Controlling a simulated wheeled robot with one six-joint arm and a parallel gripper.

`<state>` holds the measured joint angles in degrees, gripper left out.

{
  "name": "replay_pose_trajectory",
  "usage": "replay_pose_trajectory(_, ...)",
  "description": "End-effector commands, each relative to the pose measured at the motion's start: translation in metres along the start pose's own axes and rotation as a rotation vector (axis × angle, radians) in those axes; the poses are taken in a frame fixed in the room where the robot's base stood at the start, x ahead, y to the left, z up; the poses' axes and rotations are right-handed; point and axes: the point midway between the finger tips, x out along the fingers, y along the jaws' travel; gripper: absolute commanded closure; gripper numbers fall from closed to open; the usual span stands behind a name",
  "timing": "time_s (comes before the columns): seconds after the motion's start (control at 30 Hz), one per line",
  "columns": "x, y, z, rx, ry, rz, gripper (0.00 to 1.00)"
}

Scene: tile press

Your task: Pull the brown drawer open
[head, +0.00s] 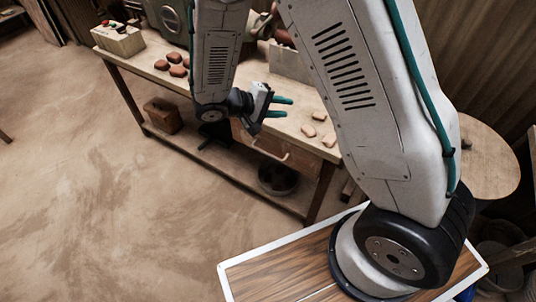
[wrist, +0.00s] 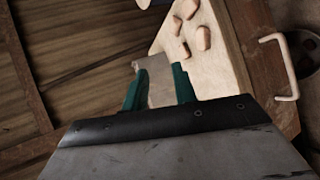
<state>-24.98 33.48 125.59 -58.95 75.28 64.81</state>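The brown drawer (head: 302,160) sits under the worktop of the wooden bench, its front close to the bench's front edge. Its pale bar handle (head: 268,152) sticks out from the front. In the wrist view the drawer front (wrist: 262,48) is at the right, with the handle (wrist: 286,70) near the right edge. My gripper (head: 284,107) is above the bench top, higher than the handle and apart from it. I see no contact with that block in the head view.
Several clay pieces (head: 330,140) lie on the bench top, and darker ones (head: 162,64) lie at its left. A dark bucket (head: 278,178) stands on the lower shelf below the drawer. The floor in front of the bench is clear.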

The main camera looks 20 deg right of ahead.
Motion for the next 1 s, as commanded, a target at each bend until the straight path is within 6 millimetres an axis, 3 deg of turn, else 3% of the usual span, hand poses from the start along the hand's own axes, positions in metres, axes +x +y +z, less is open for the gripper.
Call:
replay_pose_trajectory(0.03,0.003,-0.026,-0.009,-0.021,0.041,0.047,0.72)
replay_pose_trajectory(0.23,0.012,-0.119,-0.037,-0.049,0.246,0.182,0.72)
replay_pose_trajectory(0.4,0.024,-0.197,-0.043,-0.076,0.419,0.234,0.72)
replay_pose_trajectory(0.5,0.031,-0.230,-0.041,-0.087,0.495,0.244,0.72)
replay_pose_trajectory(0.7,0.040,-0.262,-0.038,-0.098,0.570,0.244,0.72)
replay_pose_trajectory(1.0,0.072,-0.257,-0.059,-0.096,0.574,0.242,0.72)
